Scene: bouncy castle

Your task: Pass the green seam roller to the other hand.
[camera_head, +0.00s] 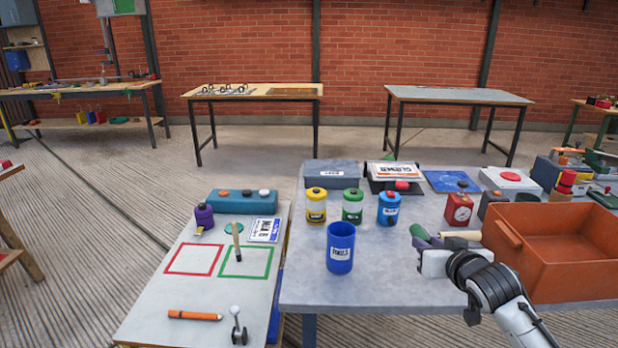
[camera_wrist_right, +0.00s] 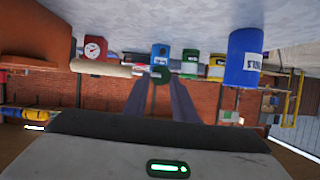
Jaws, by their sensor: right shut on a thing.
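The green seam roller (camera_head: 419,232) is in my right gripper (camera_head: 432,243), above the right-hand table. Its green part shows at the left of the fingers and a cream cylinder sticks out at the right. In the right wrist view, the green part of the roller (camera_wrist_right: 161,76) sits between the tips of the two fingers of my right gripper (camera_wrist_right: 162,88), and the cream cylinder points left. The fingers hide part of it. My left gripper is in neither view.
A blue cup (camera_head: 340,247) stands left of my right gripper. An orange crate (camera_head: 560,271) is close on the right. Yellow, green and blue jars (camera_head: 352,206) stand behind. The front of the grey table (camera_head: 370,290) is clear. A lower table (camera_head: 190,285) is at left.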

